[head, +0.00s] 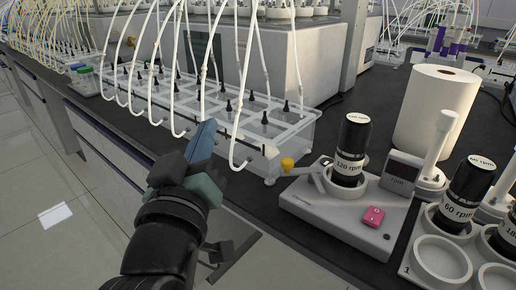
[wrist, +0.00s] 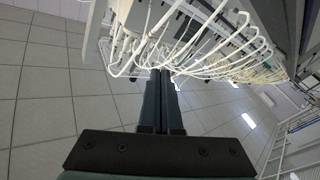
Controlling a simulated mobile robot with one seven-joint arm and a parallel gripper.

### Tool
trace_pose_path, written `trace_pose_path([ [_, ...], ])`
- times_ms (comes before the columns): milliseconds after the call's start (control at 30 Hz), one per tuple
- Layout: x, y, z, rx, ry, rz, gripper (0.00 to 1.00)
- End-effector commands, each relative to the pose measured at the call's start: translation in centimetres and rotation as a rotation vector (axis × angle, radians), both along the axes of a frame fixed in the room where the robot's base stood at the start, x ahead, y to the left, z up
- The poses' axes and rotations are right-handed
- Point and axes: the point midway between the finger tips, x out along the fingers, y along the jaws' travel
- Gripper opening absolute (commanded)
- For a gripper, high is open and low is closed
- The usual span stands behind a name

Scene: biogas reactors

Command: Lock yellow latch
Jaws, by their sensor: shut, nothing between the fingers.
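The yellow latch (head: 287,163) is a small yellow knob on a grey lever at the left end of a white mixer base (head: 330,214). The lever reaches toward the ring around a black bottle marked 120 rpm (head: 349,145). My gripper (head: 208,126) is left of the latch in the head view, apart from it, in front of the clear tube rack. In the wrist view my gripper (wrist: 160,70) shows two dark fingers side by side, shut and empty. The latch does not show in the wrist view.
The clear rack (head: 285,135) with white tubes (head: 247,80) stands close behind my gripper. A pink button (head: 373,216) is on the mixer base. A paper roll (head: 436,112), a 60 rpm bottle (head: 461,195) and empty round holders (head: 440,258) are to the right. The floor (head: 60,190) at left is clear.

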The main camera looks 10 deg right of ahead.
Motion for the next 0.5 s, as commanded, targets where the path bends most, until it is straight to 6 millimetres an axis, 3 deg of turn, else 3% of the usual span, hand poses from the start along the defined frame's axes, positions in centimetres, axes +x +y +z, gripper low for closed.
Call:
trace_pose_path([
  [133, 0.5, -0.8, -4.3, -0.179, 0.261, -0.161, 0.0],
  [300, -1.6, -1.8, -8.6, -0.42, 0.51, -0.339, 0.0],
  [500, -5.3, -2.4, -10.6, -0.692, 0.695, -0.511, 0.0],
])
